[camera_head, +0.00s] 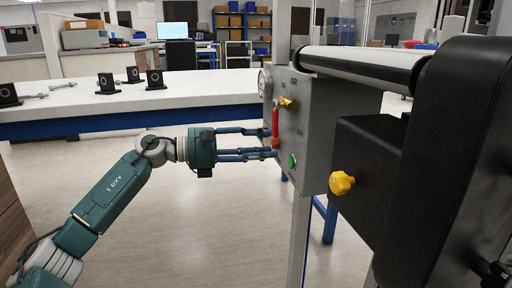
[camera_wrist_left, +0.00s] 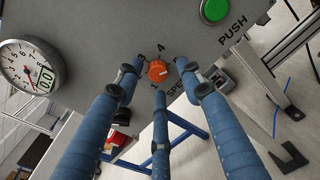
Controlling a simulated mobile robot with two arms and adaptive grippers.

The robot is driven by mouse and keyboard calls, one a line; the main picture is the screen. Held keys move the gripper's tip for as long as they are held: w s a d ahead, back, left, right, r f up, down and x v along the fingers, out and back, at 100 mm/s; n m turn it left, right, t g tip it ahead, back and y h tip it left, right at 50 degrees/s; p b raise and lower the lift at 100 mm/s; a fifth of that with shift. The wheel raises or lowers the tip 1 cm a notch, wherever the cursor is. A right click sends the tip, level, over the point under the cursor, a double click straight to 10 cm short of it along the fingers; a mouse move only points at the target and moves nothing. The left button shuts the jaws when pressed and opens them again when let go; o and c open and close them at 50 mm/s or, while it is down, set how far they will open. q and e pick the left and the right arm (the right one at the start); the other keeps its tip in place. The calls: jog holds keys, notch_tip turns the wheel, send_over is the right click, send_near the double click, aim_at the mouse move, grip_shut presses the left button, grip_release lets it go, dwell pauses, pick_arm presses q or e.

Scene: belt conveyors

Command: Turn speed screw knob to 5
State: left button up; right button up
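The orange speed screw knob (camera_wrist_left: 157,71) sits on the grey control panel (camera_wrist_left: 100,30). In the head view the knob (camera_head: 275,143) is small at the panel's lower left. My left gripper (camera_head: 270,143) reaches it from the left; in the left wrist view its three blue fingers (camera_wrist_left: 158,82) are spread around the knob, with gaps visible. I cannot tell whether any finger touches it. My right gripper is not in view.
The panel also has a green push button (camera_head: 292,161), a red handle (camera_head: 275,122), a brass valve (camera_head: 288,103) and a gauge (camera_wrist_left: 30,68). A yellow knob (camera_head: 341,183) juts from a black box at right. A white table (camera_head: 200,92) stands behind my left arm.

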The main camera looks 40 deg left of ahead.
pick_arm(q)
jog(key=v, duration=1.2)
jog(key=shift+w+f, duration=0.1)
